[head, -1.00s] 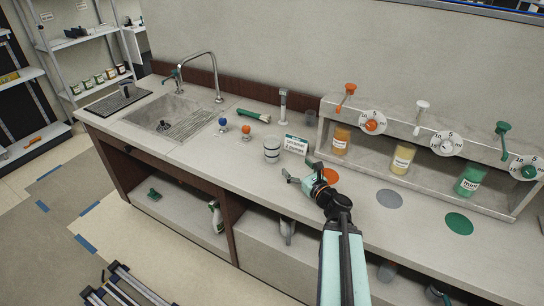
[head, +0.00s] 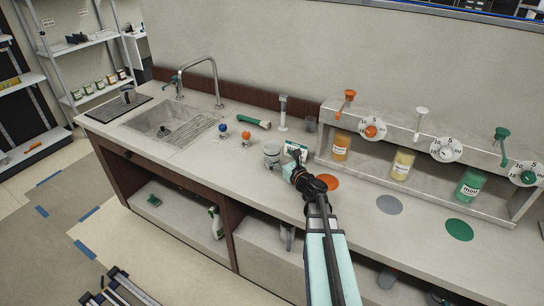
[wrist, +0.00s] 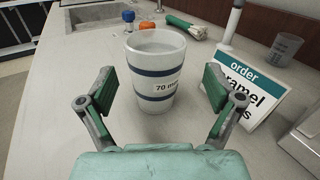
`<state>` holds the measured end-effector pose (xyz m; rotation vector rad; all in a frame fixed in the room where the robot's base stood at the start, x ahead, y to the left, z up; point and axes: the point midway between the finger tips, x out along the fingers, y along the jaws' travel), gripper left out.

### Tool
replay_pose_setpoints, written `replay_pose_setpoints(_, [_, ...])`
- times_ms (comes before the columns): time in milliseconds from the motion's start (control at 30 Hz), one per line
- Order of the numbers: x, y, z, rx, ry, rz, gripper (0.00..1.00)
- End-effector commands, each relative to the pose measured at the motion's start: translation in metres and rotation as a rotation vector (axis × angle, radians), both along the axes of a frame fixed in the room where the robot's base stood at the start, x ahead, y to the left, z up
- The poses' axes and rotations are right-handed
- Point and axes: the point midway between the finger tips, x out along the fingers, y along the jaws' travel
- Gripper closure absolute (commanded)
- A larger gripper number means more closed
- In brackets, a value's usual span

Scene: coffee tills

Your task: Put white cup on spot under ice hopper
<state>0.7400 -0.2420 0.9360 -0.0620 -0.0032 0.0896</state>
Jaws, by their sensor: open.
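The white cup (head: 271,157) with dark bands stands upright on the counter, just left of my gripper (head: 287,159) in the head view. In the wrist view the cup (wrist: 155,62) is straight ahead, with "70 m…" on its label. My gripper (wrist: 153,103) is open and empty, its fingers apart on either side of the near space; the cup stands beyond them. Orange (head: 327,182), grey (head: 389,204) and green (head: 459,230) round spots lie on the counter in front of the dispenser shelf. I cannot tell which fixture is the ice hopper.
An order card (wrist: 242,91) stands close right of the cup. Blue (head: 223,129) and orange (head: 246,134) small items and a green-handled tool (head: 254,119) lie behind left. A grey small cup (wrist: 285,48) stands behind the card. The dispenser shelf (head: 425,170) is right; the sink (head: 170,125) is left.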

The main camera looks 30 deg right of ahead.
Motion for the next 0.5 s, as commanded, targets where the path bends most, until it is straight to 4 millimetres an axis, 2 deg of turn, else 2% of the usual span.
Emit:
replay_pose_setpoints(300, [0.042,0.008,0.005,0.000,0.001,0.002,0.09])
replay_pose_setpoints(500, [0.047,0.009,0.003,0.000,0.000,0.000,0.09])
